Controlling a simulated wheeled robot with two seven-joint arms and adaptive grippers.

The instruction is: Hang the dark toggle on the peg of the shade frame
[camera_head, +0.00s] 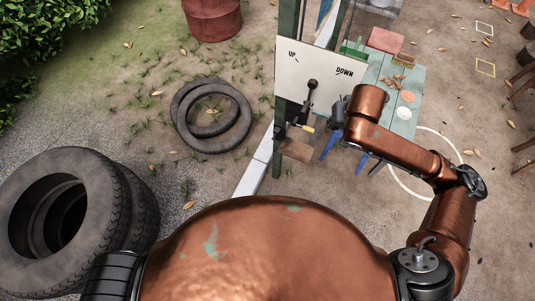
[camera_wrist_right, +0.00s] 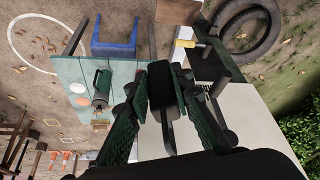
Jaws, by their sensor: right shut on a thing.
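In the right wrist view my right gripper (camera_wrist_right: 160,88) has its green fingers closed around a dark block-shaped piece (camera_wrist_right: 160,74), which looks like the dark toggle. A grey strip runs beside it, and I cannot tell whether it belongs to it. The dark green frame post (camera_head: 285,70) stands just left of the wrist and carries a pale UP/DOWN panel (camera_head: 345,90). A yellow-tipped piece (camera_head: 306,128) sticks out low on the frame and may be the peg; it also shows in the wrist view (camera_wrist_right: 184,43).
A black-knobbed lever (camera_head: 312,86) is on the panel. A teal table (camera_head: 400,118) with small items stands behind my right arm. A blue stool (camera_wrist_right: 115,45) is below. Tyres (camera_head: 212,115) lie left of the frame, with open ground around them.

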